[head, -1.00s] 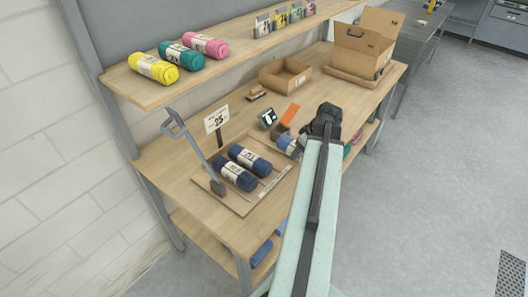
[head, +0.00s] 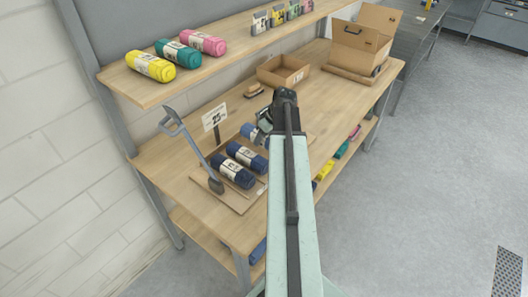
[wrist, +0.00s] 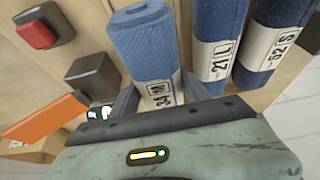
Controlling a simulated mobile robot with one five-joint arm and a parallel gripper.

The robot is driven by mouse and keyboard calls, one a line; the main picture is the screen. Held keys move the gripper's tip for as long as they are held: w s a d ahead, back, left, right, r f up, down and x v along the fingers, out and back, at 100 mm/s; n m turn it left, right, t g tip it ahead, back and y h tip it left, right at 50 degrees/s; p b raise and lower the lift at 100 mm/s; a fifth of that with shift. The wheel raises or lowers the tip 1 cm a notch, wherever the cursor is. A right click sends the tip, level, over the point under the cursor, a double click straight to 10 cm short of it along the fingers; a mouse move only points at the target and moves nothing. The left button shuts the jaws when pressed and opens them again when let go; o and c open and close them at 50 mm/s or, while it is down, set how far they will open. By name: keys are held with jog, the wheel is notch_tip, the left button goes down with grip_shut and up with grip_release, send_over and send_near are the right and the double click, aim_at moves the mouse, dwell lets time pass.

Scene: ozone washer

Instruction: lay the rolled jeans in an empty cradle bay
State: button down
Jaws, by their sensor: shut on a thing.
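My gripper (wrist: 150,95) is shut on a lighter blue rolled pair of jeans (wrist: 145,48) with a white paper band. In the head view the held jeans (head: 252,132) show left of my arm's end, beside the far end of the wooden cradle (head: 228,198). Two darker blue rolls, the near one (head: 232,172) and the far one (head: 247,156), lie side by side in the cradle. In the wrist view they lie to the right of the held roll, roughly parallel to it. I cannot tell whether the held roll touches the cradle; my arm hides part of it.
A sign (head: 214,117) and a grey upright handle (head: 175,125) stand by the cradle. An open carton (head: 283,72) is farther back. The wrist view shows a red-topped block (wrist: 40,33), a dark block (wrist: 92,78) and an orange card (wrist: 45,117) left of the roll.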

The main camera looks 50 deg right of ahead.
jog(key=shift+f, duration=0.2)
notch_tip(320, 180, down, 4)
jog(key=b, duration=0.3)
jog(key=shift+b, duration=0.35)
jog(key=shift+r, duration=0.25)
jog(key=shift+f, duration=0.2)
jog(key=c, duration=0.5)
grip_release()
